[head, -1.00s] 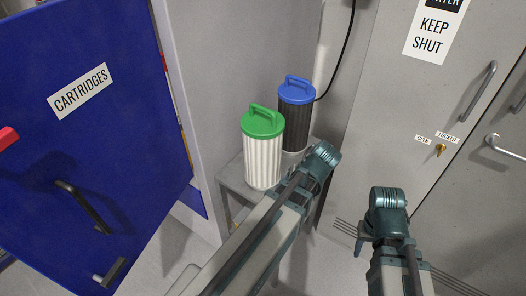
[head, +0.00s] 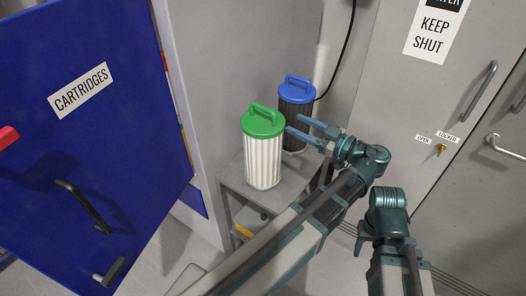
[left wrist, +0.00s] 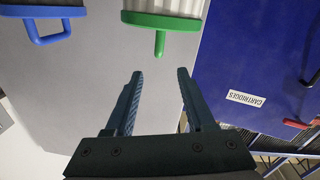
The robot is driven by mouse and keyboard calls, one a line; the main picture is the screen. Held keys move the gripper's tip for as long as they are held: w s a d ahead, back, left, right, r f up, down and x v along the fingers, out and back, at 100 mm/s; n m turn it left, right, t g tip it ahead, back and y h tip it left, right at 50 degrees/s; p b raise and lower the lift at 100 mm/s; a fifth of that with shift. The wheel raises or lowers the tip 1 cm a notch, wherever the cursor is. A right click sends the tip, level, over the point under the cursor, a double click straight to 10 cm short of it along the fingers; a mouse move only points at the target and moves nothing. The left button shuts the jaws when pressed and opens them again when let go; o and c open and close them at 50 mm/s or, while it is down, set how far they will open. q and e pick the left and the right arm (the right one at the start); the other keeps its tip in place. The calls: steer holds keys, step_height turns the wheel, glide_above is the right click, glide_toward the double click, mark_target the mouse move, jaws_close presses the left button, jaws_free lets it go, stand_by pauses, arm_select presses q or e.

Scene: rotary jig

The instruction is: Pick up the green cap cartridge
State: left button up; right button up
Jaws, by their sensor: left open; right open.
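The green cap cartridge (head: 263,150) stands upright on a small grey stand, with a white pleated body and a green lid with a loop handle. It also shows upside down at the top of the left wrist view (left wrist: 161,21). My left gripper (head: 295,124) is open and empty, its fingers pointing left just right of the green lid, apart from it. In the left wrist view its spread fingers (left wrist: 158,73) point toward the green handle. My right gripper (head: 362,243) is low at the right, mostly hidden behind its own wrist, away from the cartridge.
A dark cartridge with a blue cap (head: 296,95) stands just behind the green one on the grey stand (head: 231,179). A blue door labelled CARTRIDGES (head: 120,130) is at the left. A grey wall is behind, and a grey door marked KEEP SHUT (head: 390,120) is at the right.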

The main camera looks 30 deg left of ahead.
mark_target(263, 108)
arm_select(q)
steer(key=a, duration=0.4)
steer(key=w+a, duration=0.1)
steer(key=a, duration=0.4)
steer(key=w+a, duration=0.1)
steer(key=a, duration=0.3)
steer(key=shift+w+a+f, duration=0.1)
steer(key=shift+a, duration=0.2)
jaws_close()
stand_by(1.1)
